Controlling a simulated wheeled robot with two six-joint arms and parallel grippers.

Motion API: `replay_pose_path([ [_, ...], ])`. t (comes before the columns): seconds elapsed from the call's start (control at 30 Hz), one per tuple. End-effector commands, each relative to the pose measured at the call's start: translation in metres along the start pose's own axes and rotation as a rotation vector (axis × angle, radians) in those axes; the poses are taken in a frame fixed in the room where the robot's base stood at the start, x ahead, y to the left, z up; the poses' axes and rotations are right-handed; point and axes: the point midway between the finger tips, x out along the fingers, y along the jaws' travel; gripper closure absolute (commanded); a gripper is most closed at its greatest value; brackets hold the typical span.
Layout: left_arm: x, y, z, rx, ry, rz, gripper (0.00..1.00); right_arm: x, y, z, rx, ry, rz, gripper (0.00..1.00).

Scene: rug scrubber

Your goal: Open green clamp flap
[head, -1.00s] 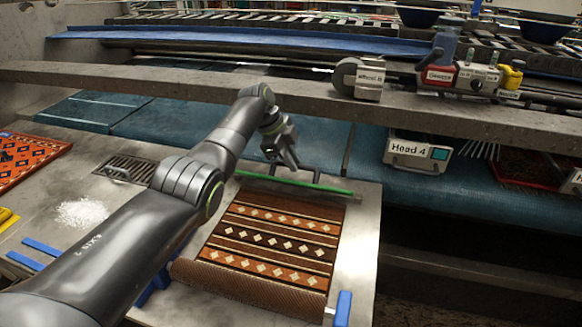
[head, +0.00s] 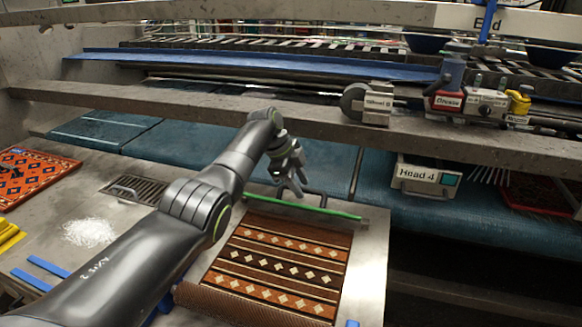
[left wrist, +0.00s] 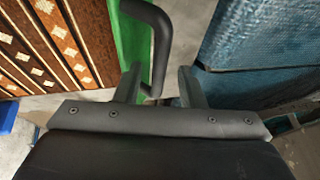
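The green clamp flap (head: 335,212) is a thin green bar along the far edge of a patterned rug (head: 275,260). It lies down. A dark bent handle (left wrist: 162,25) rises from the flap, which shows as a green strip (left wrist: 128,40) in the left wrist view. My left gripper (head: 290,190) is just above the flap at the handle. In the left wrist view its two fingers (left wrist: 158,88) are apart, with the handle's lower end between them, nearer the left finger. I cannot tell whether a finger touches it. My right gripper is out of view.
A concrete beam (head: 240,108) crosses behind, carrying a labelled nozzle unit (head: 470,102). Blue belting (head: 335,165) lies beyond the flap. A white box marked Head 4 (head: 415,174) stands to the right. A metal grate (head: 132,188) and white powder (head: 90,232) are to the left.

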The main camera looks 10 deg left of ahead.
Motion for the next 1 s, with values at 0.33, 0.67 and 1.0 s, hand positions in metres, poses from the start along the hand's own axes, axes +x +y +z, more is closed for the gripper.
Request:
replay_pose_path([
  [0.33, -0.056, -0.001, 0.002, 0.001, -0.003, -0.006, 0.64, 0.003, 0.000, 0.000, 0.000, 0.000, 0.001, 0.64],
  [0.67, -0.134, -0.001, 0.001, 0.000, -0.002, -0.005, 0.64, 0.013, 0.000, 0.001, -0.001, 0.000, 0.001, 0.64],
  [1.0, -0.170, 0.000, 0.000, 0.000, 0.000, 0.000, 0.64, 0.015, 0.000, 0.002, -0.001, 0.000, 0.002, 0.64],
])
